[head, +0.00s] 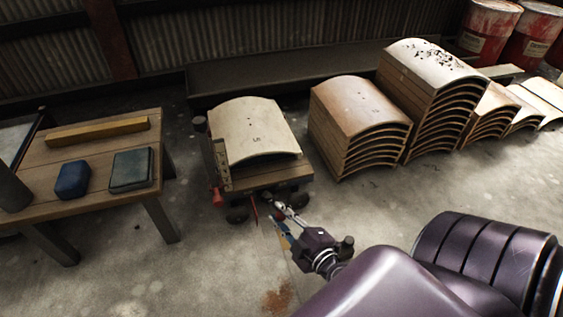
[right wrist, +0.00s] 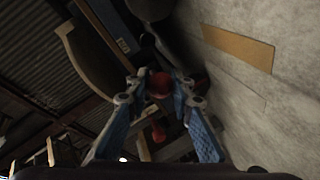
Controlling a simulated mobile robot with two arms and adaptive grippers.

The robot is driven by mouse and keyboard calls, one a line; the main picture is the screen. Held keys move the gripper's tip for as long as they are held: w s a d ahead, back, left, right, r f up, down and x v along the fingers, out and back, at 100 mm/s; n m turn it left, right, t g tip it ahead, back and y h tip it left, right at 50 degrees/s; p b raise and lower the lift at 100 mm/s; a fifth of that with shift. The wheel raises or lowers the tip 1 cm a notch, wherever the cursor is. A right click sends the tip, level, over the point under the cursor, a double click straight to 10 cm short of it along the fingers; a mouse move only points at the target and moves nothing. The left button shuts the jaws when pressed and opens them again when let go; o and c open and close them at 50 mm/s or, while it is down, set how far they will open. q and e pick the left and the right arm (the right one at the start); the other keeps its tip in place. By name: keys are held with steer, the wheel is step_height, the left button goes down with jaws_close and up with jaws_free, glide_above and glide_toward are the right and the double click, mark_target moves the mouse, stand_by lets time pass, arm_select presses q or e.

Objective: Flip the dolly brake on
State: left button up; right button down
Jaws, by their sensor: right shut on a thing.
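The dolly (head: 270,178) is a low wooden platform on dark wheels, carrying a curved pale panel marked 5. A thin red brake lever (head: 254,209) sticks out at its front edge. My right gripper (head: 279,213) reaches this front edge from the lower right. In the right wrist view, my right gripper's fingers (right wrist: 158,88) are closed around a round red knob (right wrist: 158,83), which looks like the lever's end. The lever's shaft and pivot are mostly hidden there. My left gripper is not in view.
A wooden table (head: 110,195) with a blue block (head: 72,179), a green block (head: 132,169) and a yellow bar (head: 98,131) stands left. Stacks of curved panels (head: 360,125) stand right of the dolly. Red drums (head: 487,30) are at the back right. The front floor is clear.

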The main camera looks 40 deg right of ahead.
stand_by(0.3)
steer(key=c, duration=1.7)
jaws_free()
steer(key=shift+o, duration=0.2)
steer(key=shift+v, duration=3.8)
steer(key=shift+d, duration=0.1)
